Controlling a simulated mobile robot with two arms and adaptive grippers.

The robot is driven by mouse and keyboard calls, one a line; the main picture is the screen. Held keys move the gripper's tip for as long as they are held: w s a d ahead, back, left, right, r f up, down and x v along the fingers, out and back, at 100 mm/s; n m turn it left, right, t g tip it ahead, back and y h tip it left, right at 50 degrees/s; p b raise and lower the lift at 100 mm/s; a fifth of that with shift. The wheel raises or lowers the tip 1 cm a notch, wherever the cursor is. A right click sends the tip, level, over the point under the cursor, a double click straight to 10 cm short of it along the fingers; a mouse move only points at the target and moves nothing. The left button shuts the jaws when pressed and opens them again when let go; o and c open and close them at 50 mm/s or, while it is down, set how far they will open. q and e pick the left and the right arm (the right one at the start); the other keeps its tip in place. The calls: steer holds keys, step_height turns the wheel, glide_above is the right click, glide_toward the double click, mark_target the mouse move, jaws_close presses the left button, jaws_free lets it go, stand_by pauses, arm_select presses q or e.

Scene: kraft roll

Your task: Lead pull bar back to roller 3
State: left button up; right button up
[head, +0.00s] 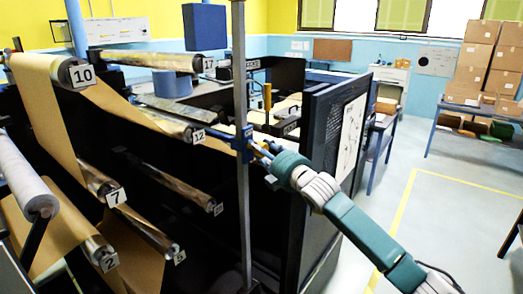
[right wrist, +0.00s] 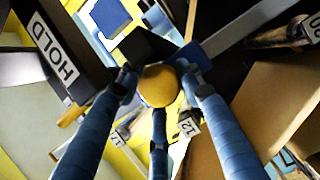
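A tall grey upright bar (head: 241,190), which I take to be the pull bar, stands before the machine in the head view. A blue block is fixed on it about halfway up. My right gripper (head: 256,148) is at this block. In the right wrist view a yellow ball knob (right wrist: 159,86) sits between the blue fingers of my right gripper (right wrist: 157,90), which close around it beside the block (right wrist: 192,56). In the head view the knob is hidden by the gripper. A low roller (head: 155,238) has a label I cannot read surely. My left gripper is out of view.
Rollers labelled 10 (head: 72,74), 7 (head: 100,182), 2 (head: 98,248) and 12 (head: 180,128) carry or border brown paper. A dark upright panel (head: 310,180) stands right of the bar. The floor (head: 455,215) at the right is clear. A shelf holds cartons (head: 475,65).

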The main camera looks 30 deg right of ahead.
steer(key=s+a+p, duration=0.1)
steer(key=s+a, duration=0.1)
steer(key=a, duration=0.2)
steer(key=s+a, duration=0.2)
steer(key=a, duration=0.3)
steer(key=s+a+p, duration=0.1)
steer(key=s+a, duration=0.1)
steer(key=a, duration=0.3)
steer(key=shift+p, duration=0.3)
jaws_close()
steer(key=shift+w, duration=0.1)
steer(key=shift+r, duration=0.1)
steer(key=s+a+r+p, duration=0.1)
steer(key=a+r+p, duration=0.3)
steer(key=r+p, duration=0.2)
steer(key=shift+s+a, duration=0.2)
steer(key=shift+s, duration=0.2)
steer(key=shift+r+p, duration=0.1)
steer(key=shift+p, duration=0.2)
